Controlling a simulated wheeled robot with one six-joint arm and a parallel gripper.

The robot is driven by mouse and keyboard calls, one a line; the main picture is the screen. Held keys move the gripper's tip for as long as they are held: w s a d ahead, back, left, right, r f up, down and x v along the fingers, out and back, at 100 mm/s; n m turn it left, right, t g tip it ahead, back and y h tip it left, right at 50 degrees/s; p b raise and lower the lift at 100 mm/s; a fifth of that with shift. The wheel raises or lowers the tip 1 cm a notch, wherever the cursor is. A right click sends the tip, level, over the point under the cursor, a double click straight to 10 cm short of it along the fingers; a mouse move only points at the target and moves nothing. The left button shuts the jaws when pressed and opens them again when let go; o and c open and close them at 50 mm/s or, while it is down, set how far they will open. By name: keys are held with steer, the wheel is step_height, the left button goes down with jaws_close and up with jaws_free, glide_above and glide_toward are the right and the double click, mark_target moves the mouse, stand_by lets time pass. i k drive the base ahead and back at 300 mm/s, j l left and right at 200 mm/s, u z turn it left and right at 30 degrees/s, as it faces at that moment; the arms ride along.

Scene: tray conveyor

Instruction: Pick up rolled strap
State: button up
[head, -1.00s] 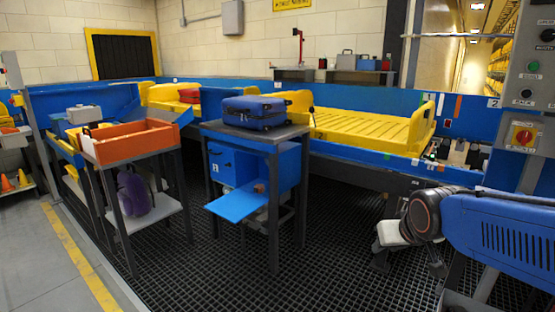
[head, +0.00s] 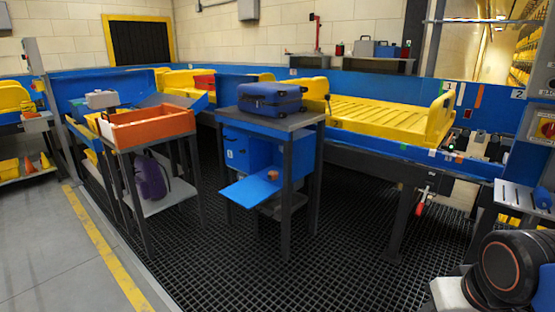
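I cannot make out a rolled strap for certain. A small orange-brown item (head: 273,175) shows at the open blue cabinet (head: 237,150) under a grey-topped stand (head: 262,122); it is too small to tell what it is. A blue suitcase (head: 270,98) lies on top of that stand. My gripper is not in view; only a dark round joint and part of my arm show at the lower right.
An orange tray (head: 152,138) sits on a stand at the left, with a purple backpack (head: 150,177) on its lower shelf. A yellow tray (head: 385,117) rests on the blue conveyor behind. Black grating (head: 330,260) is open floor in front.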

mark_target(272, 175)
steer(key=i+j, duration=0.25)
steer(key=j, duration=0.15)
steer(key=i+j, duration=0.25)
steer(key=j, duration=0.15)
steer(key=i+j, duration=0.55)
steer(key=j, duration=0.25)
steer(key=i+j, duration=0.25)
steer(key=j, duration=0.15)
steer(key=i+j+z, duration=0.1)
steer(key=i+j, duration=0.15)
steer(key=j, duration=0.15)
steer(key=i+j, duration=0.25)
steer(key=j, duration=0.2)
steer(key=i+j, duration=0.25)
steer(key=j, duration=0.15)
